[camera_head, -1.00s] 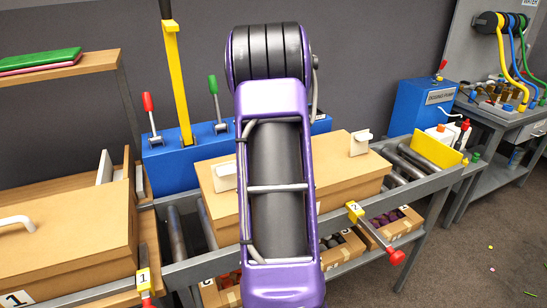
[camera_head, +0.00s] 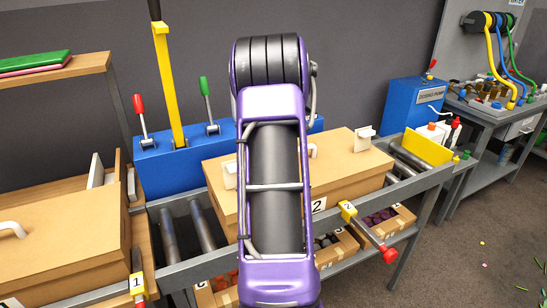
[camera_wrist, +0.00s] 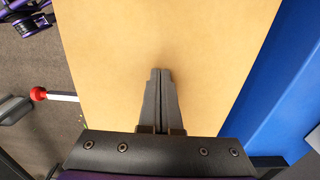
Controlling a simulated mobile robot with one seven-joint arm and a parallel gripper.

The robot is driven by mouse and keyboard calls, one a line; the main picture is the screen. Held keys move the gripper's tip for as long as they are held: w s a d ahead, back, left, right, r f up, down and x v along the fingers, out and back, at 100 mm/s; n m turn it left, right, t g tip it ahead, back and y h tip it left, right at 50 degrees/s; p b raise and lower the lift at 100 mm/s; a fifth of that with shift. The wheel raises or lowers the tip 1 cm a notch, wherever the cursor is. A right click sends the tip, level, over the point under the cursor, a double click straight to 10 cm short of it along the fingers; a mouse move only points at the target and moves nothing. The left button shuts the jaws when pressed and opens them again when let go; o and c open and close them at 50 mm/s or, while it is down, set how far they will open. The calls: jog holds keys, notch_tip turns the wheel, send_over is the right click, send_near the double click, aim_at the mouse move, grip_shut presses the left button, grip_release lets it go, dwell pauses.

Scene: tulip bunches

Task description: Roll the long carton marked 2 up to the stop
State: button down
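The long tan carton marked 2 (camera_head: 345,185) lies on the roller conveyor, partly hidden behind my arm. Its 2 label shows on the front face, and a white bracket stands near its right end. In the wrist view a broad tan carton surface (camera_wrist: 105,50) fills the middle. The yellow upright plate (camera_head: 428,148), apparently the stop, stands at the conveyor's right end. Bare rollers show between it and the carton. My gripper (camera_wrist: 160,75) is shut with nothing seen between its fingers, over the tan surface; I cannot tell whether it touches. In the head view my arm hides it.
A blue lever box (camera_head: 165,165) stands behind the conveyor, with red, green and yellow levers. A yellow 2 tag and red-knobbed rod (camera_head: 389,255) stick out in front. Carton 1 (camera_head: 60,240) is at left. Bare rollers (camera_head: 190,230) lie left of carton 2.

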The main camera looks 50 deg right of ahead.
aim_at(319, 155)
jog(key=shift+s+d, duration=0.45)
jog(key=shift+d, duration=0.7)
jog(key=shift+s+d, duration=0.5)
jog(key=shift+d, duration=0.6)
jog(key=shift+s+d, duration=0.45)
jog(key=shift+d, duration=0.7)
jog(key=shift+s+d, duration=0.55)
jog(key=shift+d, duration=0.75)
jog(key=shift+s+d, duration=0.55)
jog(key=shift+d, duration=0.8)
jog(key=shift+s+d, duration=0.55)
jog(key=shift+d, duration=0.75)
jog(key=shift+w+a+f+b, duration=0.1)
jog(key=shift+w+a+b, duration=0.15)
jog(key=shift+a+b, duration=0.25)
jog(key=shift+w+a+f+b, duration=0.1)
jog(key=shift+w+a+b, duration=0.15)
jog(key=shift+a+b, duration=0.25)
notch_tip(319, 155, up, 3)
jog(key=shift+r+p, duration=0.15)
jog(key=shift+p, duration=0.95)
jog(key=shift+r, duration=2.6)
